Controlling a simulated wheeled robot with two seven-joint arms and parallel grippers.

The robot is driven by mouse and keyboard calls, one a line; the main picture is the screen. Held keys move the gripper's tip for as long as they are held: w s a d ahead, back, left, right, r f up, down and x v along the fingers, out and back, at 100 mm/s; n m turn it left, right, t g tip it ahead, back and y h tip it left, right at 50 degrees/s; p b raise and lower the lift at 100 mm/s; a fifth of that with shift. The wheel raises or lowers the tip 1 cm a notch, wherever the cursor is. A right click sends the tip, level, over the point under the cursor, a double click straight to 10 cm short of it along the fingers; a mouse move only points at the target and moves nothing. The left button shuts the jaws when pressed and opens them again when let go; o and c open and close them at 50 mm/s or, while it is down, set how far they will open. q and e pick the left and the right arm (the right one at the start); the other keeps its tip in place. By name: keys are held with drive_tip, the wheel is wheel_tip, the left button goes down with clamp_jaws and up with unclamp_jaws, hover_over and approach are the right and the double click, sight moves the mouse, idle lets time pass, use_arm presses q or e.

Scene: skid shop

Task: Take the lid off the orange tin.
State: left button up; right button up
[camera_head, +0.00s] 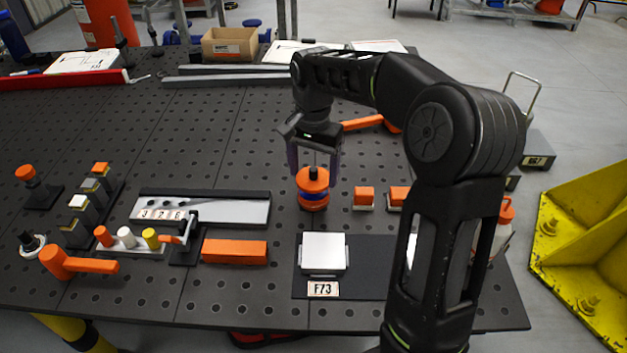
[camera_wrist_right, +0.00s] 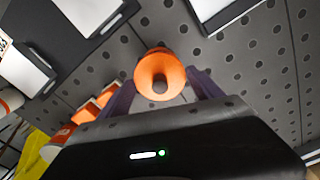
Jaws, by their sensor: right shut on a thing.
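The orange tin (camera_head: 313,206) stands on the dark perforated table, with a blue band around its middle. Its orange lid (camera_head: 312,182) with a black knob is on top; I cannot tell whether there is a gap under it. My right gripper (camera_head: 314,174) points down from above and is shut on the lid, one finger on each side. In the right wrist view the lid (camera_wrist_right: 158,66) sits between the purple-grey fingers (camera_wrist_right: 162,88), its dark knob facing the camera. The tin's body is mostly hidden there. My left gripper is not in view.
Small orange blocks (camera_head: 364,197) stand just right of the tin. A grey-white tray (camera_head: 245,209) lies to the left, an orange bar (camera_head: 235,251) in front of it. A white box (camera_head: 323,253) on a dark mat is nearer. An orange-handled thing (camera_head: 362,123) lies behind.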

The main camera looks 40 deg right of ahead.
sight(314, 168)
wheel_tip(314, 168, up, 7)
drive_tip(key=shift+f, duration=0.2)
idle(0.6)
